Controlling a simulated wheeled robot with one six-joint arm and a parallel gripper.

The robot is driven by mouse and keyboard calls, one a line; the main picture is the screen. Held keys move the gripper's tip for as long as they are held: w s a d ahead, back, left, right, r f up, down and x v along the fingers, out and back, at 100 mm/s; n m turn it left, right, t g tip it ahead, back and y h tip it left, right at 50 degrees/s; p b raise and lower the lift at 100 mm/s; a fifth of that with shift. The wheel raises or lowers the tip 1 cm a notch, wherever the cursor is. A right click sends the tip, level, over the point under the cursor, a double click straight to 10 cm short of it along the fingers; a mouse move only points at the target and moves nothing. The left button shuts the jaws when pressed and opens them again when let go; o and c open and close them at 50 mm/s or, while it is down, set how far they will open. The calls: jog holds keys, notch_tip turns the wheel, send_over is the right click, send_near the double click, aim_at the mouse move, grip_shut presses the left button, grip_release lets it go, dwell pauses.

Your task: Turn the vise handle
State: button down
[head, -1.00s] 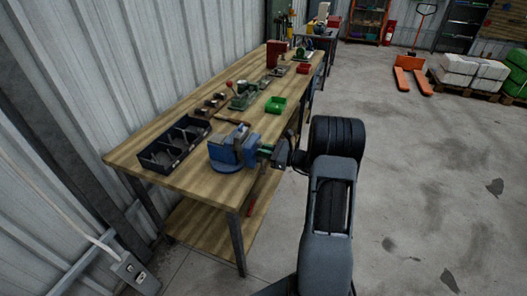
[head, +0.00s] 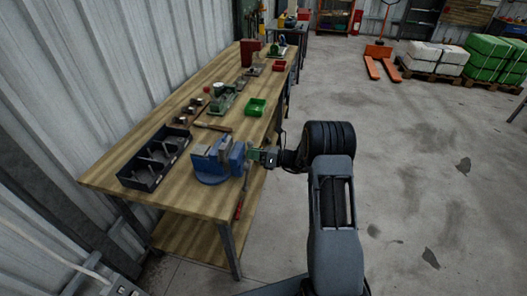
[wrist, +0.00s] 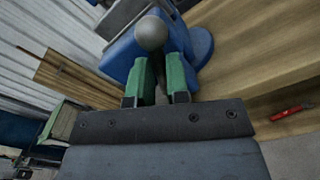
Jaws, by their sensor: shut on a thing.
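The blue vise (head: 212,162) is mounted at the near right corner of the wooden workbench (head: 180,199). In the wrist view its blue body (wrist: 118,58) lies beyond my fingers. The vise handle's round grey end knob (wrist: 151,33) shows there, just past the fingertips. My gripper (head: 258,157), with green fingers, is at the vise's right side. In the wrist view my gripper (wrist: 160,78) is shut on the handle bar, which runs between the fingers below the knob. The rest of the bar is mostly hidden by the fingers and my wrist.
A black divided tray (head: 153,160) lies left of the vise. A hammer (head: 212,127), a green bin (head: 256,107) and a green machine (head: 222,100) are farther back. A red-handled tool (head: 239,208) shows below the bench edge.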

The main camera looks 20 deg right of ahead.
jog(key=shift+d+f, duration=0.1)
dwell(0.4)
jog(key=c, duration=1.1)
grip_release()
jog(key=b+v, duration=0.2)
jog(key=v, duration=1.1)
jog(key=shift+s+d+b, duration=0.15)
jog(key=shift+d+b, duration=0.2)
